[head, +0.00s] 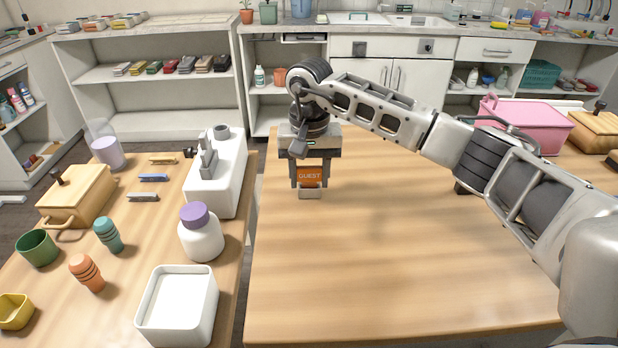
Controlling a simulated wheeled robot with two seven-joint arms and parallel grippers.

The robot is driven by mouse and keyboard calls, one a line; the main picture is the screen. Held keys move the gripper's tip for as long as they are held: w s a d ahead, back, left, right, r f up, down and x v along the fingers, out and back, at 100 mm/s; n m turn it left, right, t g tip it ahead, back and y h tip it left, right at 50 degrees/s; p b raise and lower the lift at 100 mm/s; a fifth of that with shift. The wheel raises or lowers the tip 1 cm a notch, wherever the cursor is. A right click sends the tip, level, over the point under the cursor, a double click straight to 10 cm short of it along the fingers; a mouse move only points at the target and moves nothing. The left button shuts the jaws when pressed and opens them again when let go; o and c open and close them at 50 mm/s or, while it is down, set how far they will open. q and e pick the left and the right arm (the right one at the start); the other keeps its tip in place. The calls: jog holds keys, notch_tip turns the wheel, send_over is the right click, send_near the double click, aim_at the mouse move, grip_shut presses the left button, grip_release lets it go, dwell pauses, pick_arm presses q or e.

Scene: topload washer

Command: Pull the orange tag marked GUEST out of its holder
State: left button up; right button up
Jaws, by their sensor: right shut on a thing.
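The orange tag marked GUEST (309,174) stands upright near the back left of the right-hand table, its lettering facing me. Its small pale holder (310,194) is directly below it on the table. The tag's lower edge meets the holder in the picture; I cannot tell how deep it sits. My right gripper (310,178) points down from above, with one dark finger at each side of the tag, and is shut on it. The gripper body hides what is behind the tag. My left gripper is not in view.
The table (400,270) is bare in front and right of the holder. A pink bin (525,122) stands at the back right. Across a narrow gap, the left table holds a white device (222,180), a purple-lidded jar (201,238) and a white tray (150,325).

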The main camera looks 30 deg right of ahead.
aim_at(310, 166)
jog(key=shift+r+p, duration=0.55)
jog(key=shift+r, duration=0.6)
jog(key=shift+r+p, duration=0.35)
jog(key=shift+r, duration=0.15)
jog(key=shift+r+p, duration=0.6)
jog(key=shift+r, duration=0.4)
